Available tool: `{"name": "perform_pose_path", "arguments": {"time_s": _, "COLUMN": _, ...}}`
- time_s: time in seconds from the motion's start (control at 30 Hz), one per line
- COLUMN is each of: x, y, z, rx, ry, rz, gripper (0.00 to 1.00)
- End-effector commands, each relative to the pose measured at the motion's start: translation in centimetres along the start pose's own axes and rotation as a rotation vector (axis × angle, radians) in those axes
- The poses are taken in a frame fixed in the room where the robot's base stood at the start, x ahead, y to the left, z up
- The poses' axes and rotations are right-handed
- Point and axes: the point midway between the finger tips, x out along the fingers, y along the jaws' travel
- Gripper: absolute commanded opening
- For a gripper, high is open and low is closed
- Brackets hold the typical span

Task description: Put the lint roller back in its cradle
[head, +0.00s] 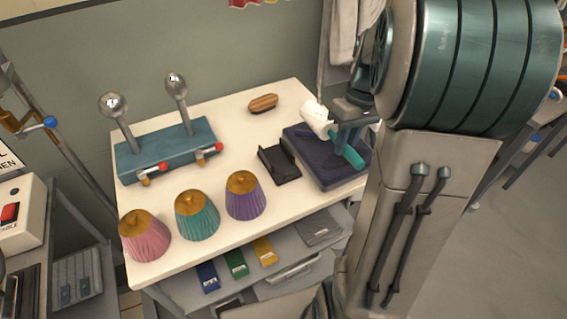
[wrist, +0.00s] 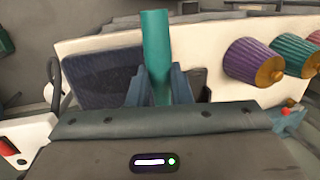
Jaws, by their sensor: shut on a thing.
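The lint roller (head: 316,118) has a white roll and a teal handle. My gripper (head: 350,122) is shut on it and holds it above the dark blue tray at the right of the table. In the wrist view the teal handle (wrist: 155,48) stands between the two fingers of my gripper (wrist: 160,85); the white roll is hidden there. A black cradle-like holder (head: 279,164) sits empty on the table, left of the dark blue tray (head: 308,172). In the wrist view only a dark part, perhaps this holder, shows behind the right finger.
Pink, teal and purple pleated shades (head: 243,195) stand along the table's front edge. A teal stand with two metal balls on stems (head: 165,150) is at the back left. A wooden brush (head: 263,103) lies at the back. The white table (head: 228,150) is clear around its middle.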

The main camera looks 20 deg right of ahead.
Motion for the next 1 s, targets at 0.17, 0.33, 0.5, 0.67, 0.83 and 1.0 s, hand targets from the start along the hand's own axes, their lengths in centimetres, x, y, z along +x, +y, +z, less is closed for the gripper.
{"name": "perform_pose_path", "arguments": {"time_s": 0.17, "x": 2.6, "y": -3.0, "z": -1.8, "rx": -0.008, "ry": -0.007, "rz": -0.002, "gripper": 0.00}}
{"name": "perform_pose_path", "arguments": {"time_s": 0.33, "x": 5.4, "y": -5.9, "z": -3.8, "rx": -0.007, "ry": -0.007, "rz": -0.001, "gripper": 0.00}}
{"name": "perform_pose_path", "arguments": {"time_s": 0.5, "x": 7.3, "y": -7.8, "z": -5.2, "rx": -0.003, "ry": -0.004, "rz": -0.001, "gripper": 0.00}}
{"name": "perform_pose_path", "arguments": {"time_s": 0.67, "x": 8.2, "y": -8.2, "z": -5.6, "rx": -0.001, "ry": -0.003, "rz": 0.000, "gripper": 0.00}}
{"name": "perform_pose_path", "arguments": {"time_s": 0.83, "x": 10.7, "y": -7.7, "z": -5.8, "rx": 0.002, "ry": -0.005, "rz": -0.001, "gripper": 0.00}}
{"name": "perform_pose_path", "arguments": {"time_s": 1.0, "x": 11.8, "y": -7.5, "z": -5.9, "rx": 0.000, "ry": -0.002, "rz": 0.000, "gripper": 0.00}}
